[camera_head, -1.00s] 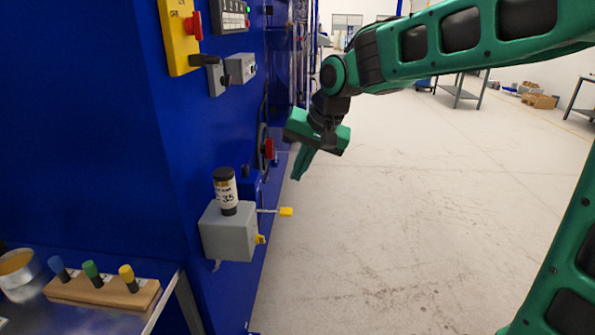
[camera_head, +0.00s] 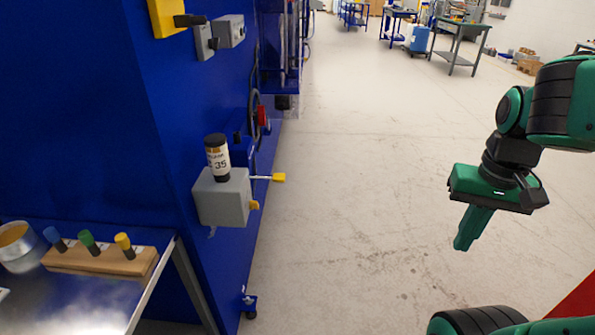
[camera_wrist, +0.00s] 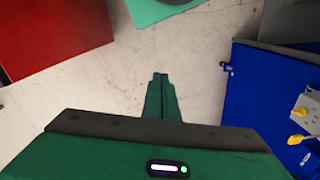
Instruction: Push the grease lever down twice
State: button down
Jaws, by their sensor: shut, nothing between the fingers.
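The grease lever (camera_head: 266,178) is a thin rod with a yellow tip. It sticks out level to the right from a grey box (camera_head: 221,197) on the blue machine's side. A black-capped cartridge marked 35 (camera_head: 217,158) stands on the box. In the wrist view the yellow lever tip (camera_wrist: 295,139) is at the lower right edge. My green gripper (camera_head: 464,243) is well to the right of the lever, over open floor, fingers pointing down. It is shut and empty, and its closed fingers (camera_wrist: 160,78) also show in the wrist view.
The blue machine (camera_head: 110,120) fills the left side. A metal bench (camera_head: 100,312) at lower left holds a wooden block (camera_head: 75,257) with blue, green and yellow knobs and a round tin (camera_head: 18,245). Floor between lever and gripper is clear. Tables (camera_head: 458,50) stand far back.

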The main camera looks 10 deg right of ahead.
aim_at(277, 177)
jog(key=k, duration=0.5)
jog(key=u, duration=1.25)
jog(key=i, duration=0.55)
jog(key=z, duration=0.15)
